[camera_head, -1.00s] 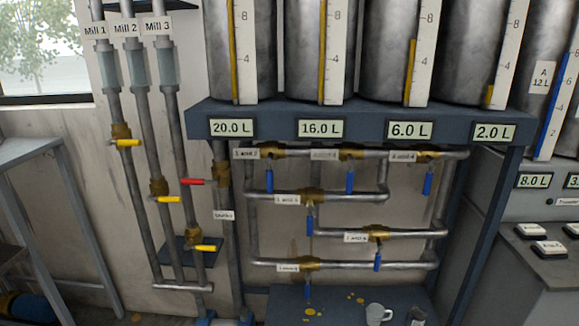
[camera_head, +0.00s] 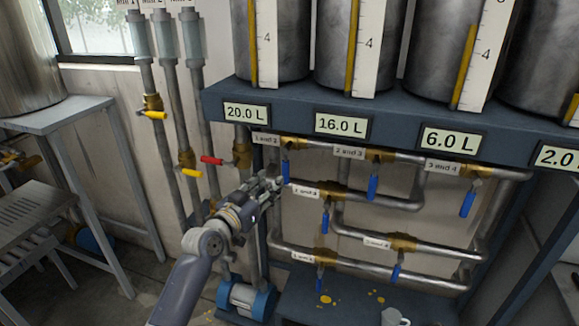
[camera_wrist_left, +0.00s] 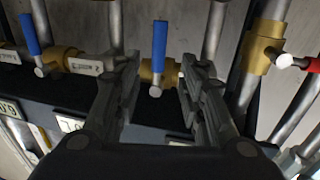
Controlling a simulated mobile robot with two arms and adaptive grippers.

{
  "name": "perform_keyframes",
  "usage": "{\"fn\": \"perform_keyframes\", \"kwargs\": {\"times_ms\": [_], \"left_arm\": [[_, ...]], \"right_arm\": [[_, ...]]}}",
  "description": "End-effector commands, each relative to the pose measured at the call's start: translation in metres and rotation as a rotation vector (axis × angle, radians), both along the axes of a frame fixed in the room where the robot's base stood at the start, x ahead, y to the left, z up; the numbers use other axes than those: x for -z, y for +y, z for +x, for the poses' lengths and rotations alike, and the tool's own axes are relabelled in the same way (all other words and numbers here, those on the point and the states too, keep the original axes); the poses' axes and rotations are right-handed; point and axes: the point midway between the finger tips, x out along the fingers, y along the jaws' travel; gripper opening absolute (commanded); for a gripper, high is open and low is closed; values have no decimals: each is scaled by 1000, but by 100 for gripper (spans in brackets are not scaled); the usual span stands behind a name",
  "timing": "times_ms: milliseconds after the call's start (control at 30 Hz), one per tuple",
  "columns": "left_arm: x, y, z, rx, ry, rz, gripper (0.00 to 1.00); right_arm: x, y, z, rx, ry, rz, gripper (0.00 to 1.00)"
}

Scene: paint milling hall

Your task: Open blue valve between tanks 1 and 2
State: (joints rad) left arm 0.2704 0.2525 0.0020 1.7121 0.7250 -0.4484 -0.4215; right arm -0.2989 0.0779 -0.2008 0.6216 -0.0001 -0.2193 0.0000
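The blue valve (camera_head: 285,166) by the label "1 and 2" (camera_head: 265,139) sits on the top pipe under the 20.0 L tank, on a brass body. Its blue handle hangs straight down, across the pipe. My left gripper (camera_head: 273,184) is beside this handle, with its fingers towards it. In the left wrist view my left gripper (camera_wrist_left: 160,78) is open, and the blue handle (camera_wrist_left: 159,42) shows between and beyond the fingertips. I cannot tell whether a finger touches it. My right gripper is not in view.
A red-handled valve (camera_head: 212,160) is close to the left of the gripper. The "2 and 3" blue valve (camera_head: 373,187) hangs to the right, with more blue valves on lower pipes. The tank shelf (camera_head: 290,103) is above. A cup (camera_head: 394,317) stands below.

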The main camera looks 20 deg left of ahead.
Motion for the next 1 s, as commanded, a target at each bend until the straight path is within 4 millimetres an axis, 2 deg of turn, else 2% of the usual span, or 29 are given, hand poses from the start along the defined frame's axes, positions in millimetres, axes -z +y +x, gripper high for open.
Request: {"fn": "perform_keyframes", "kwargs": {"times_ms": [200, 500, 700, 1000], "left_arm": [[-3, -10, 37, 1, 1, -3, 37], [0, -19, 77, 2, 1, -3, 37], [0, -21, 88, 0, 1, -2, 37], [0, -22, 89, 1, 0, -2, 37]], "right_arm": [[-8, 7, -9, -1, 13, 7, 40], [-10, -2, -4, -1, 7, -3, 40], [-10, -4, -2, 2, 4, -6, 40], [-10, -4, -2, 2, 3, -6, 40]]}}
